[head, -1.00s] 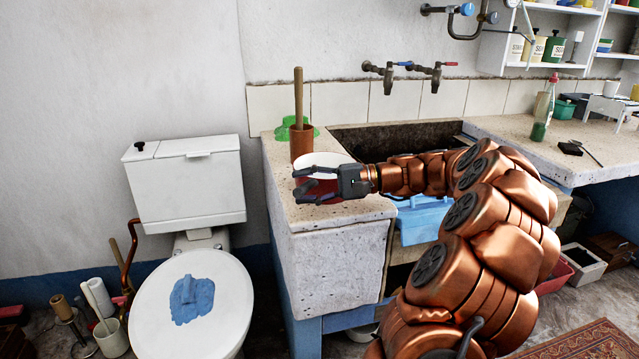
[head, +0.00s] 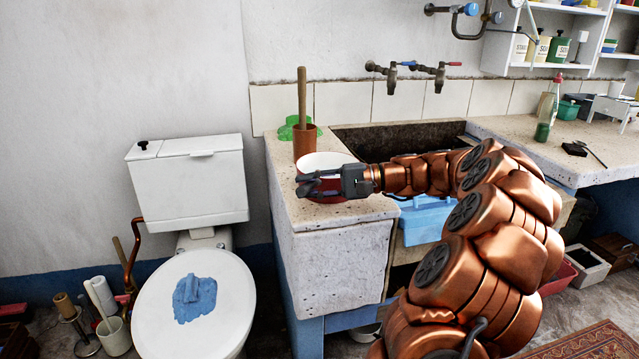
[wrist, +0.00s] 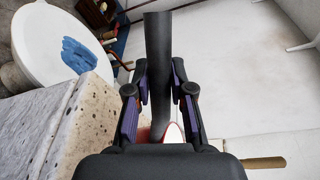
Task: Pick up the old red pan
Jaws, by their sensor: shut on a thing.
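The red pan (head: 327,161) has a white inside and sits at the front left of the stone counter, beside the sink basin. My gripper (head: 308,184) reaches across its front side from the right. In the wrist view, a dark handle (wrist: 158,60) runs between the two fingers, and my gripper (wrist: 160,88) is shut on it. A small piece of the pan's red and white rim (wrist: 172,133) shows behind the fingers. In the head view the fingers hide part of the pan's front. I cannot tell any gap between pan and counter.
A brown cup with a wooden stick (head: 304,141) stands close behind the pan, by a green dish (head: 290,131). The sink basin (head: 400,138) lies to the right, under two taps. A toilet (head: 195,300) stands left of the counter.

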